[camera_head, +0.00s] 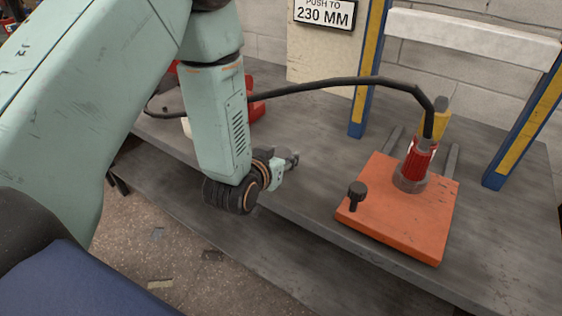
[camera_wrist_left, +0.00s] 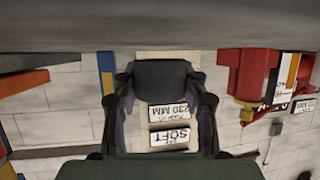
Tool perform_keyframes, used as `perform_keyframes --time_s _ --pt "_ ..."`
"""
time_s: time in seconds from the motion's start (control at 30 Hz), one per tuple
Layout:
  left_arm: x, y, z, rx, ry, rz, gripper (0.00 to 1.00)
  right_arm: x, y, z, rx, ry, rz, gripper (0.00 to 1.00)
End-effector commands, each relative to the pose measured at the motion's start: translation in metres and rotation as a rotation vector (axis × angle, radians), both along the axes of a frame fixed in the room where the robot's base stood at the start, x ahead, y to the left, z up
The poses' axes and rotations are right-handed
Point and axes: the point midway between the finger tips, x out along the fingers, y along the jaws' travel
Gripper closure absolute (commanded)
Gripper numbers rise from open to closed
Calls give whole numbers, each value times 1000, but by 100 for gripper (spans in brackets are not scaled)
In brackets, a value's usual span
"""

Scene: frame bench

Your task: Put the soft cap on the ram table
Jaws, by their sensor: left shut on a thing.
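My left gripper (camera_head: 290,157) is above the near edge of the bench, left of the orange plate (camera_head: 395,225). In the left wrist view, my left gripper (camera_wrist_left: 160,85) is shut on a dark, blocky thing (camera_wrist_left: 160,73), which looks like the soft cap. In the head view the held thing is small and hard to tell from the fingers. The orange plate seems to be the ram table. It bears a dark knob (camera_head: 356,190) and a red cylinder (camera_head: 418,160). The gripper is apart from the plate. My right gripper is not in view.
A black hose (camera_head: 330,83) arches over the bench (camera_head: 305,200) to the red cylinder. Blue and yellow posts (camera_head: 368,70) and a white crossbeam (camera_head: 470,38) stand behind. Red equipment (camera_head: 256,106) is behind my left arm.

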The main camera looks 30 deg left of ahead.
Motion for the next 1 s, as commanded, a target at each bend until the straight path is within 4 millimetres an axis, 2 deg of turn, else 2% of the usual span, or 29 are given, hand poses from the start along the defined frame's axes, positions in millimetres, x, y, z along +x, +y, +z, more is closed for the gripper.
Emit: perform_keyframes --time_s 0.07,0.47,0.5,0.77,1.0 --pt "0 0 -12 0 -1 0 92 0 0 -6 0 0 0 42" --pt "0 0 -15 0 -1 -1 92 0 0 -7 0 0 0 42" --pt "0 0 -15 0 0 -1 55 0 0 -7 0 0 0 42" --pt "0 0 -14 0 0 -1 34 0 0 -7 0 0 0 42" --pt "0 0 -14 0 0 -1 34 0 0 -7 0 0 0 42"
